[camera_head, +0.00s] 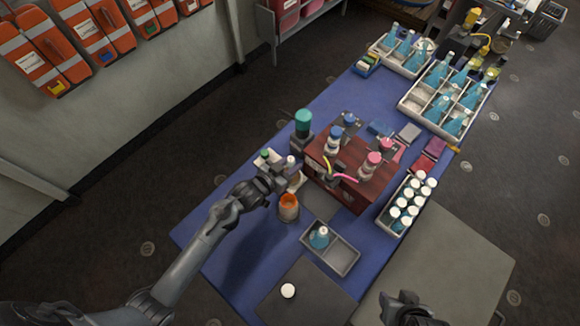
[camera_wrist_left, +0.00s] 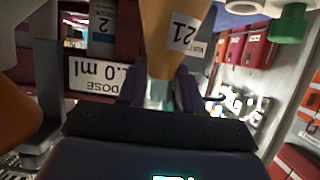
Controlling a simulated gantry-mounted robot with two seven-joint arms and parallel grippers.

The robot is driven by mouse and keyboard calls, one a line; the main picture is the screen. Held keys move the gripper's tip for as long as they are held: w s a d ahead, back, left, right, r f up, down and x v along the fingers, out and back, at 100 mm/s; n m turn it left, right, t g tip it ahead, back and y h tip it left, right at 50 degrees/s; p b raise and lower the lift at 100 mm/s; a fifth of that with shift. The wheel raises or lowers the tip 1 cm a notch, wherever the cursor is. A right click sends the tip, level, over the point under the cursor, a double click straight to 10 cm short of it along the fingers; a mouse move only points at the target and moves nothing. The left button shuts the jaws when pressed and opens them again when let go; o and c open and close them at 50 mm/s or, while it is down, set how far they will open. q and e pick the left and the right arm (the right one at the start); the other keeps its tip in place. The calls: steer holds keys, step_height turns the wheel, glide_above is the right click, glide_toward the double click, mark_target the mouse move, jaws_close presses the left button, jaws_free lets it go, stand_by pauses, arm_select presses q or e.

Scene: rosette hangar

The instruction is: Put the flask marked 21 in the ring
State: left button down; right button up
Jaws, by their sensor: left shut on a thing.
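The flask marked 21 (camera_wrist_left: 175,38) is amber-tan with a white label and appears upside down in the left wrist view. My left gripper (camera_wrist_left: 160,92) is shut around its paler neck. In the head view my left gripper (camera_head: 283,170) is over the blue table, left of the brown dispenser box. The flask shows there as a small tan body (camera_head: 296,181), partly hidden by the gripper. I cannot clearly make out the ring. My right gripper (camera_head: 408,308) is at the bottom edge, and its finger state is unclear.
An orange cup (camera_head: 289,209) stands just below my left gripper. The brown box (camera_head: 340,184) carries several capped bottles. A grey two-compartment tray (camera_head: 345,257) holds one teal flask. A rack of white-capped vials (camera_head: 384,219) stands to the right.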

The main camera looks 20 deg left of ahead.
arm_select(q)
steer(key=shift+f, duration=0.45)
steer(key=shift+f, duration=0.1)
steer(key=c, duration=0.8)
jaws_free()
steer(key=shift+f, duration=0.1)
steer(key=shift+o, duration=0.2)
steer(key=shift+s+a+r, duration=0.1)
steer(key=shift+s+r, duration=0.1)
steer(key=shift+r, duration=0.05)
steer(key=s+a+r+g+y, duration=0.1)
steer(key=s+a+r+g, duration=0.1)
steer(key=s, duration=0.7)
steer(key=s+a+r+n+g+y+p, duration=0.1)
steer(key=s+r+g, duration=0.3)
steer(key=s, duration=0.5)
steer(key=s+a+r+n+g+y+p, duration=0.1)
steer(key=s+a+r+g+y, duration=0.1)
steer(key=s, duration=0.7)
steer(key=shift+a+r+g, duration=0.3)
steer(key=shift+r+g, duration=0.15)
steer(key=shift+g, duration=0.05)
